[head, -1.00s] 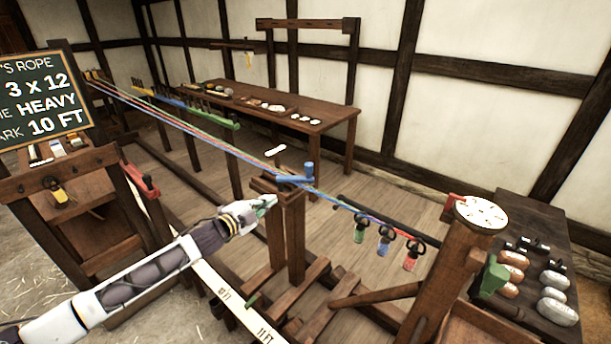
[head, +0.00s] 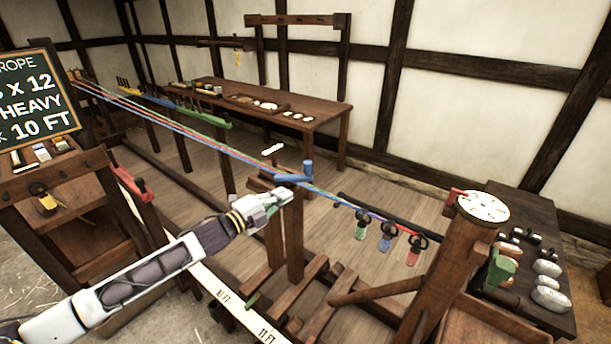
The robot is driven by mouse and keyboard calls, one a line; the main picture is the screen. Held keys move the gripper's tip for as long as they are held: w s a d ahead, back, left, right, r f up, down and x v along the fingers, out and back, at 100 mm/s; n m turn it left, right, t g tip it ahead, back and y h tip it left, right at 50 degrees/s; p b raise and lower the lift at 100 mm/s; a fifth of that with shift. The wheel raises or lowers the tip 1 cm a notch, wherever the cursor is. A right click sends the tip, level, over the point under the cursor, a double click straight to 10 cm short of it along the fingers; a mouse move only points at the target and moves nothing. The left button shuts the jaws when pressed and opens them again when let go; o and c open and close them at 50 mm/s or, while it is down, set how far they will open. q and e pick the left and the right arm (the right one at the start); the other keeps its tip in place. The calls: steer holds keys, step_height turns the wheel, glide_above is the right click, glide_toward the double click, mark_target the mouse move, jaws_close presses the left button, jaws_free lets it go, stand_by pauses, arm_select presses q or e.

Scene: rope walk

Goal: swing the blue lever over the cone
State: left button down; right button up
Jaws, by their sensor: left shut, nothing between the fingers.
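The blue lever (head: 294,177) sits on top of the wooden post (head: 294,235), with a short upright knob at its right end. Coloured strands pass by it. I cannot make out the cone; it may be hidden at the post head. My left gripper (head: 286,194) is shut and empty, just in front of and below the lever, at the post's top. I cannot tell whether it touches the lever. My right gripper is not in view.
Stretched red, green and blue strands (head: 190,133) run from the far left to hooks with coloured weights (head: 387,238). A thick post with a white dial (head: 483,206) stands at the right. A long table (head: 300,105) stands behind.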

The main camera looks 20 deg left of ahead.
arm_select(q)
steer(key=shift+m, duration=0.7)
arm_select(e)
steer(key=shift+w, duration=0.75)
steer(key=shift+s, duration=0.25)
